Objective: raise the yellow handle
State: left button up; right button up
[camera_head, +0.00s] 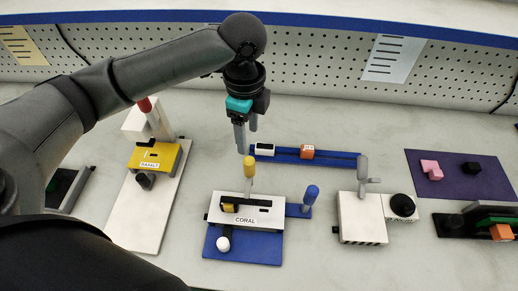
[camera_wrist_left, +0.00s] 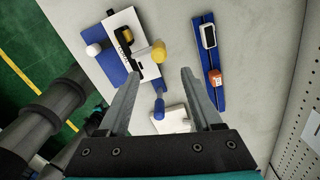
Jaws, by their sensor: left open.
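The yellow handle (camera_head: 249,168) is a short upright lever with a rounded yellow top. It stands on the white device labelled CORAL (camera_head: 270,218), which is on a blue base (camera_head: 265,248). My left gripper (camera_head: 246,143) is open, its fingers pointing down just above and behind the handle in the head view. In the left wrist view the yellow handle (camera_wrist_left: 158,50) shows a little beyond the tips of the left gripper (camera_wrist_left: 160,72), roughly between them, and nothing is in the jaws. My right gripper is not in view.
A blue-topped handle (camera_head: 310,193) stands close right of the device, and a white ball knob (camera_head: 223,243) at its front. A blue rail (camera_head: 335,158) with white and orange blocks lies behind. A yellow BASALT device (camera_head: 155,156) is left. A grey-handled white box (camera_head: 358,215) is right.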

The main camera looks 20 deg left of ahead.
aim_at(249, 171)
pick_arm(q)
jog(key=shift+f, duration=0.2)
jog(key=f, duration=0.4)
jog(key=shift+s+b, duration=0.25)
jog(key=shift+b, duration=0.15)
notch_tip(249, 171, down, 11)
jog(key=shift+w+r+b, duration=0.1)
jog(key=shift+b, duration=0.85)
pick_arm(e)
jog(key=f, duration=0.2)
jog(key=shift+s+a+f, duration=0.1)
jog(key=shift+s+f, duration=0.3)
pick_arm(q)
jog(key=shift+c, duration=0.3)
grip_shut()
